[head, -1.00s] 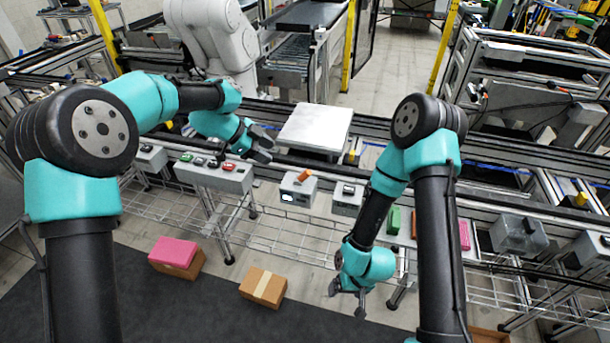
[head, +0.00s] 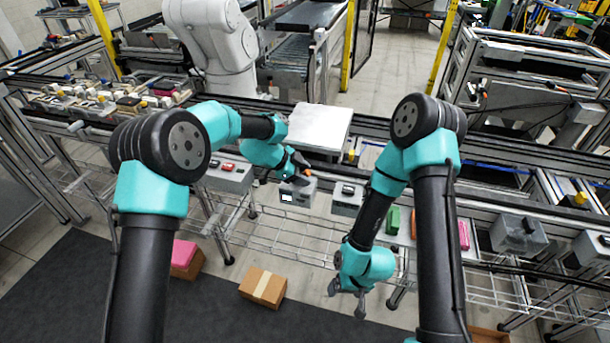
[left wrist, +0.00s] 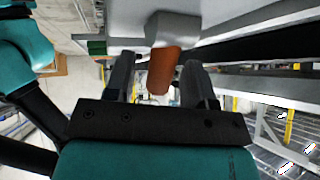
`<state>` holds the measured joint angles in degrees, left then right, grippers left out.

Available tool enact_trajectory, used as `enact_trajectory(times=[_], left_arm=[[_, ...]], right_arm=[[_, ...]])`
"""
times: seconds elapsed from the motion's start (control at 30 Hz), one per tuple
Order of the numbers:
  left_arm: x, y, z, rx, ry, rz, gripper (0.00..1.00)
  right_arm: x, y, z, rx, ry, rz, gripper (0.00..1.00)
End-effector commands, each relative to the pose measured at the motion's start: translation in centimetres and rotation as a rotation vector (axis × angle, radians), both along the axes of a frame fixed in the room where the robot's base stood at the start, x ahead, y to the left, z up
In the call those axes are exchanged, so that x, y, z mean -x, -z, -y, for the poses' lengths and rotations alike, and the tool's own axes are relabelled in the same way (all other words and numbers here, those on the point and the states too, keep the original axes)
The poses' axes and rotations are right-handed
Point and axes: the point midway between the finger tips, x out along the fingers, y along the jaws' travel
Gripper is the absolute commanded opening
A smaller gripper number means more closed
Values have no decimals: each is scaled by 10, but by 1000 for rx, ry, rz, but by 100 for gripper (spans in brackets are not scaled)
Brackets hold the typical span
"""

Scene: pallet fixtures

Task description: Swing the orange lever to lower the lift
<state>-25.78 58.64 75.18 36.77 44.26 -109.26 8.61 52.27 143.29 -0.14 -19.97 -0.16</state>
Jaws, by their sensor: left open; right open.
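The orange lever (head: 306,171) is on a small grey control box (head: 298,193) on the front rail, below the white lift plate (head: 319,128). In the left wrist view the lever (left wrist: 163,70) hangs from a grey mount (left wrist: 172,29), between the two fingers. My left gripper (head: 299,174) is open at the lever and partly hides it in the head view. In the left wrist view, gaps show between the left gripper's fingers (left wrist: 160,84) and the lever. My right gripper (head: 347,298) is open and empty, low in front of the rail.
Other grey boxes with buttons (head: 229,172) and a switch (head: 347,196) stand on the rail to either side. A white robot arm (head: 212,45) stands behind the conveyor.

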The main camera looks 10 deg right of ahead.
Motion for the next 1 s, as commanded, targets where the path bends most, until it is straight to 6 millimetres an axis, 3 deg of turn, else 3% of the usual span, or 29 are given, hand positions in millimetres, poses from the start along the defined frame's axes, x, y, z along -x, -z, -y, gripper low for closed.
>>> enact_trajectory(times=[0.4,0.9,1.0], left_arm=[[0,5,5,0,-1,1,49],[0,5,5,0,-1,1,1],[0,5,5,1,-1,0,0]], right_arm=[[0,0,0,0,0,0,84],[0,0,0,0,0,0,84],[0,0,0,0,0,0,84]])
